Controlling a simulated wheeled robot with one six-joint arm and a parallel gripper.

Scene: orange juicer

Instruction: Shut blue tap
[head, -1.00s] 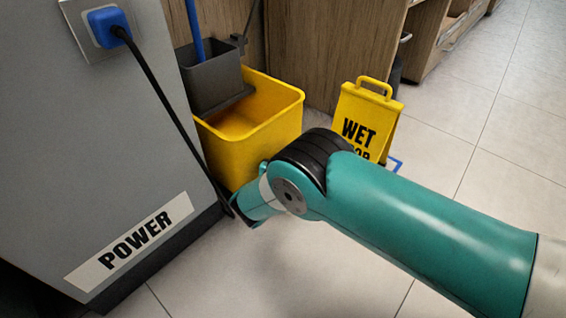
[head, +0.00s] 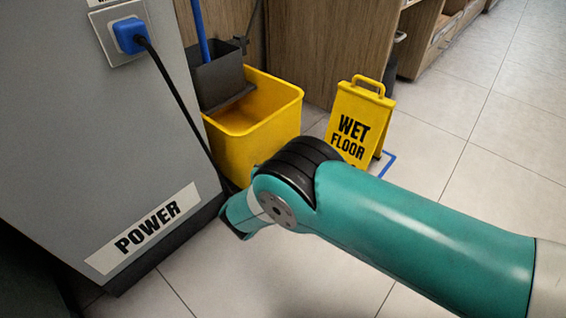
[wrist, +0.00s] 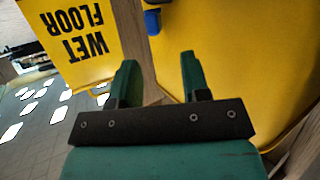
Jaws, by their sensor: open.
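I cannot make out a blue tap for certain in either view. My gripper (wrist: 158,68) is open in the wrist view, its two green fingers apart with nothing between them. Beyond the fingers are the wet floor sign (wrist: 78,40), upside down in this view, and a large yellow surface (wrist: 240,60). A small dark blue piece (wrist: 152,20) shows at the top between them; I cannot tell what it is. In the head view my arm reaches left and down, and its far end is low beside the grey cabinet.
The grey cabinet (head: 110,140) has a blue plug (head: 130,36) with a black cable and a POWER label (head: 145,228). A yellow mop bucket (head: 265,120) and a wet floor sign (head: 352,120) stand behind my arm. Tiled floor is clear on the right.

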